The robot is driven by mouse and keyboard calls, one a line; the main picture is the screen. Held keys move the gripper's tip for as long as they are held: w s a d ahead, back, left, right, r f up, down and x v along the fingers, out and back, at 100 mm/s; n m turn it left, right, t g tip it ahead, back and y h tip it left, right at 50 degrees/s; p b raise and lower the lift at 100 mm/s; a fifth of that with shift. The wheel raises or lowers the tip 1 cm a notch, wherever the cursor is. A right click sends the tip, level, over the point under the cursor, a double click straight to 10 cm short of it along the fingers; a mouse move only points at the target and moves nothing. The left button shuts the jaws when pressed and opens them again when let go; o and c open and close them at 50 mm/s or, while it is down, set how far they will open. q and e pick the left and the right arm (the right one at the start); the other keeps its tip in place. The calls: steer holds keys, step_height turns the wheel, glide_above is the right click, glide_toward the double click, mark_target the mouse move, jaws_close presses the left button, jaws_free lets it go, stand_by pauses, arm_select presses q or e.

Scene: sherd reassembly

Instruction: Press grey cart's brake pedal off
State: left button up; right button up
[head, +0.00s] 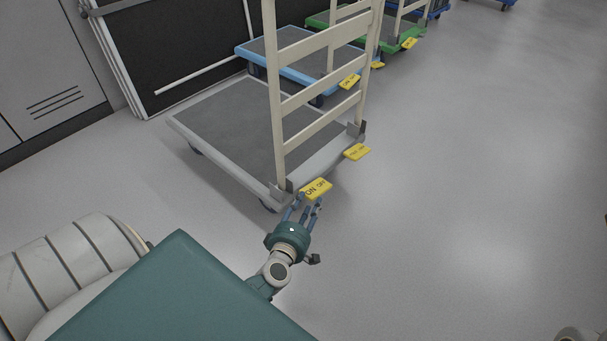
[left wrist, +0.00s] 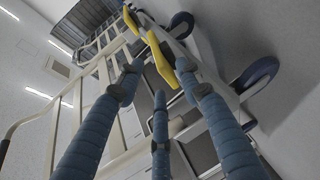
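The grey cart (head: 225,120) has a grey deck and a cream ladder-like handle (head: 318,88). Two yellow pedals stick out from its handle end: a near pedal (head: 316,189), whose lettering seems to include "ON", and a far pedal (head: 356,151), whose lettering is too small to read. My left gripper (head: 310,206) has its blue fingers just in front of the near pedal; I cannot tell if they touch. In the left wrist view its three fingers (left wrist: 160,76) are spread and empty, with a yellow pedal (left wrist: 160,60) beyond the tips. My right gripper is not seen.
A blue cart (head: 265,48) and a green cart (head: 400,40), with yellow pedals too, stand behind the grey one. A grey cabinet (head: 50,65) stands at the left. The floor (head: 480,170) to the right is clear. Cart wheels (left wrist: 258,76) show in the wrist view.

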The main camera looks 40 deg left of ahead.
arm_select(q)
steer(key=shift+v, duration=2.4)
